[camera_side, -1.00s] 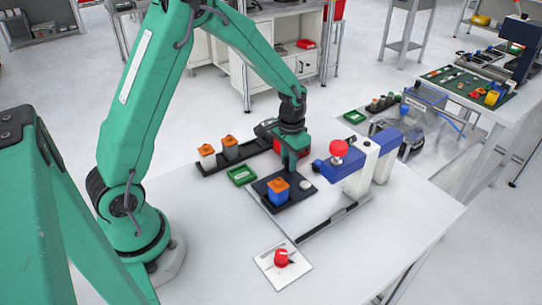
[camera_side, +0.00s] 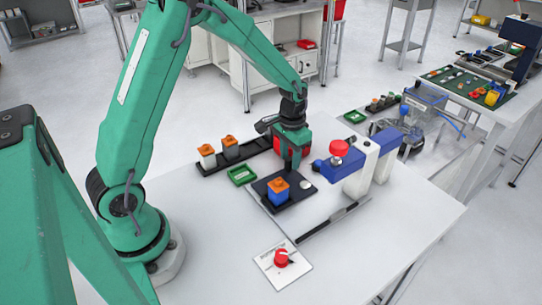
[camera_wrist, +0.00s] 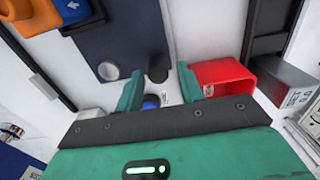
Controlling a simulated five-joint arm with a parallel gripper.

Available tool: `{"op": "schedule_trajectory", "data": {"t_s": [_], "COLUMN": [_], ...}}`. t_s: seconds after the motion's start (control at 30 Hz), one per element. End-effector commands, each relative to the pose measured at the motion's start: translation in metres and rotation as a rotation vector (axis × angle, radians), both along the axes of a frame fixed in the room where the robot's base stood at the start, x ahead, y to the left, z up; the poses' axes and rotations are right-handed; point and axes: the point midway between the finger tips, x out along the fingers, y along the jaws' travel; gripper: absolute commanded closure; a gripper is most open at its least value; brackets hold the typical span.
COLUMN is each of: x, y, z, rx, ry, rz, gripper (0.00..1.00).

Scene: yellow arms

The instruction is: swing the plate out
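The dark plate (camera_side: 266,186) lies flat on the white table under the blue clamp-like fixture's left side. It carries a blue block with an orange top (camera_side: 278,190) and a small pale round knob (camera_side: 306,183). In the wrist view the plate (camera_wrist: 110,30) is at upper left with the silver knob (camera_wrist: 108,71) near its end. My gripper (camera_side: 292,168) points down at the plate's far edge, fingers apart. Contact height cannot be told.
A red bin (camera_wrist: 215,75) is right beside one finger. A black tray with orange-topped blocks (camera_side: 215,165) and a green tray (camera_side: 242,176) lie left.

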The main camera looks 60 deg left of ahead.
Motion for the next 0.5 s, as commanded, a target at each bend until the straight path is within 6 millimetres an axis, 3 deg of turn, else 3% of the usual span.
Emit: {"op": "schedule_trajectory", "data": {"t_s": [0.5], "x": [0.000], "y": [0.000], "z": [0.030], "rx": [0.000], "ry": [0.000], "rz": [0.000], "gripper": [0.62]}}
